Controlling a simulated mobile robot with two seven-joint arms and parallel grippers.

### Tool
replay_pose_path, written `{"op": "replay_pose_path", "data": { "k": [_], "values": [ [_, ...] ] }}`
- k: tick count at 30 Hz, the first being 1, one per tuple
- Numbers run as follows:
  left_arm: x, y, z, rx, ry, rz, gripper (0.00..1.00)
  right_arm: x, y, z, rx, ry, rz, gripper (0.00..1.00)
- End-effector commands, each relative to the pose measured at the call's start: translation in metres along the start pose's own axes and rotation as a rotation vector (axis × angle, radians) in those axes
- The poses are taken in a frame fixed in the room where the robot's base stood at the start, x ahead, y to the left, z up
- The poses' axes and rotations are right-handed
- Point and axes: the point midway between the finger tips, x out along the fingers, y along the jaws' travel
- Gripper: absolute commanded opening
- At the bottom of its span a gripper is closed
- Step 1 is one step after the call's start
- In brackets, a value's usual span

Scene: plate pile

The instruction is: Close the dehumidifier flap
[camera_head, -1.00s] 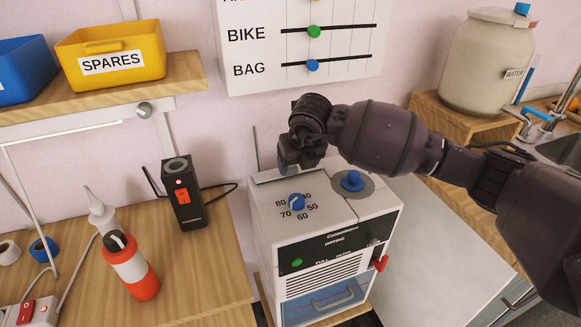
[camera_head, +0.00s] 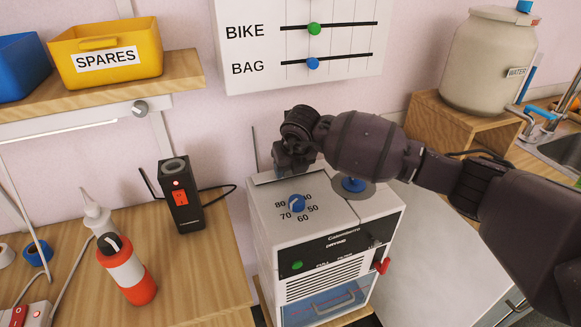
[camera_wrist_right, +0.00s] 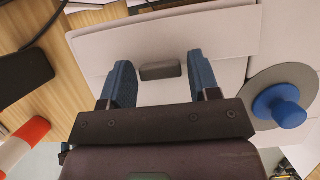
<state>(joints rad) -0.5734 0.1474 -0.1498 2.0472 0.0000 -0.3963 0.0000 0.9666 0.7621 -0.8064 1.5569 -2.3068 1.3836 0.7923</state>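The white dehumidifier (camera_head: 330,218) stands upright on the floor side of the bench, with a blue dial on top. A flat white panel (camera_wrist_right: 165,38) at the back of its top looks like the flap; in the head view its thin edge (camera_head: 264,179) shows behind the dial. I cannot tell its exact angle. My right gripper (camera_head: 290,166) is low over the back of the top. In the wrist view the right gripper (camera_wrist_right: 163,82) is open, its two blue fingers apart, with a small grey block (camera_wrist_right: 160,72) showing between them. My left gripper is out of view.
A blue knob (camera_wrist_right: 280,104) on a grey disc is right of the gripper. A black device (camera_head: 181,200) and an orange-white bottle (camera_head: 128,272) stand on the left bench. A shelf with a yellow bin (camera_head: 107,55) is upper left. A large jar (camera_head: 487,62) stands right.

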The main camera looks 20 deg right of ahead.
Motion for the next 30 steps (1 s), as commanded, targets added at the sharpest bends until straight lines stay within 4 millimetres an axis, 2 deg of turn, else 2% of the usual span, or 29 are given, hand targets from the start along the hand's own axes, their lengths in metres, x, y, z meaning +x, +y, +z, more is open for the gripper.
{"op": "replay_pose_path", "data": {
  "k": [1,7,15,29,30],
  "values": [
    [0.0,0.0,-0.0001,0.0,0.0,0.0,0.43,0.0,0.0,-0.0001,0.0,0.0,0.0,0.48],
    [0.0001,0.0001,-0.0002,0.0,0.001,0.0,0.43,0.0,-0.0001,-0.0001,0.0,0.0,0.0,0.19],
    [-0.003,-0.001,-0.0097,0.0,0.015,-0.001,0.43,0.0007,-0.0004,-0.0046,0.0,-0.09,-0.001,0.19],
    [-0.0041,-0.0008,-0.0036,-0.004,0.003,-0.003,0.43,0.0048,-0.0001,-0.0076,0.0,-0.152,0.0,0.19],
    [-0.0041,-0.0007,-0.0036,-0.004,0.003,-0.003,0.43,0.0048,-0.0001,-0.0076,0.0,-0.152,0.0,0.45]
  ]
}}
